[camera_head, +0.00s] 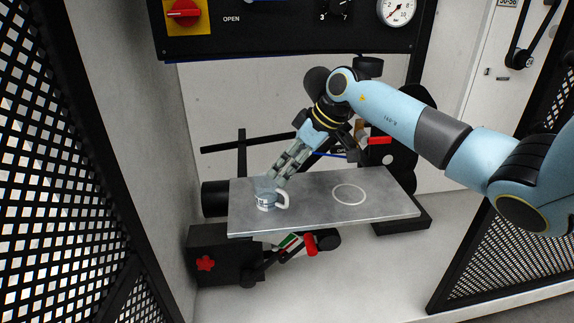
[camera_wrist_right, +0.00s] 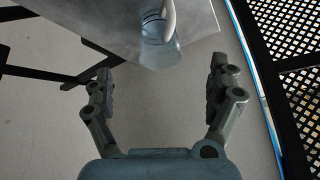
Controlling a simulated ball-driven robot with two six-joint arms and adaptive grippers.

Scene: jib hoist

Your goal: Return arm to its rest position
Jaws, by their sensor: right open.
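My right arm (camera_head: 395,108), pale blue and dark grey, reaches in from the right in the head view. Its gripper (camera_head: 277,179) points down and left, with the fingertips close to a small cup (camera_head: 266,201) with a white handle on the grey metal table (camera_head: 315,210). In the wrist view the gripper (camera_wrist_right: 161,90) is open, with nothing between its fingers. There the cup (camera_wrist_right: 159,45) shows beyond the fingertips, near the table edge, apart from both fingers. My left gripper is not in view.
A white ring (camera_head: 349,194) marks the table's right part, which is clear. A black control panel (camera_head: 290,32) with a red knob (camera_head: 184,13) and gauge (camera_head: 397,10) hangs above. Mesh panels (camera_head: 45,150) stand at the left and lower right. Black machinery surrounds the table.

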